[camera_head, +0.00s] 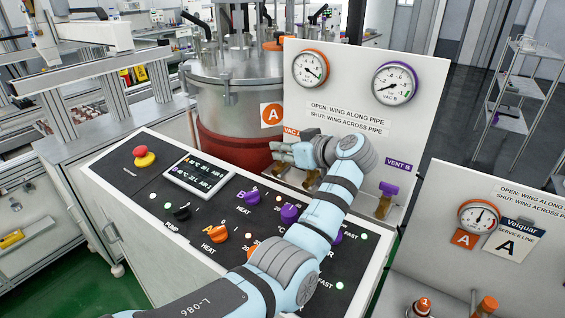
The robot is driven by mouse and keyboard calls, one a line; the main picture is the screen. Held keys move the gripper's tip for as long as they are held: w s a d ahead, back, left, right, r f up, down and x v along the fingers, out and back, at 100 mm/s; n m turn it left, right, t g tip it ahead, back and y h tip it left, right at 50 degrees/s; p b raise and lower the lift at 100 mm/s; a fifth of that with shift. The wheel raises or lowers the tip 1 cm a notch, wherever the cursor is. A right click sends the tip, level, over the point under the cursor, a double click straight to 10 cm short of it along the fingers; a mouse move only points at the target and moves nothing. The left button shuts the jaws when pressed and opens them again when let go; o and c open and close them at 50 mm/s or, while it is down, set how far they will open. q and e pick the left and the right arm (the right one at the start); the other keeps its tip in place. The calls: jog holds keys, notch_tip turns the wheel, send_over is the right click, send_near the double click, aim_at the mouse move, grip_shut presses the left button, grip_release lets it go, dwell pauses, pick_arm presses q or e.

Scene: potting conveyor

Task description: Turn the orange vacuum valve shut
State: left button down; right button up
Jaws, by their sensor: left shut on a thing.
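My left gripper (283,153) is at the white valve panel (352,110), just below the orange VAC A label (291,132). It is shut on the orange vacuum valve's wing. The gripper hides the wing, so I cannot tell whether it lies along or across the pipe. A brass valve body (282,171) shows under the fingers. The orange-rimmed VAC A gauge (310,68) is above on the panel. My right gripper is out of view.
A purple-winged VENT B valve (388,189) is to the right on the panel. A purple-rimmed gauge (394,84) is above it. Below my arm is a black control panel (150,195) with knobs and a red stop button (140,152). A steel tank (232,100) stands behind.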

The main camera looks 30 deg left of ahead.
pick_arm(q)
jog(key=shift+d+f+n+g+b, duration=0.1)
jog(key=shift+f+n+g+b, duration=0.15)
jog(key=shift+n+g+b, duration=0.7)
jog(key=shift+g+y, duration=0.25)
jog(key=shift+y, duration=0.05)
jog(key=c, duration=1.7)
grip_release()
jog(key=shift+s, duration=0.1)
jog(key=shift+d, duration=0.1)
jog(key=v, duration=0.7)
jog(key=shift+d+r, duration=0.1)
jog(key=shift+r, duration=0.15)
jog(key=shift+s+r, duration=0.1)
jog(key=shift+s, duration=0.05)
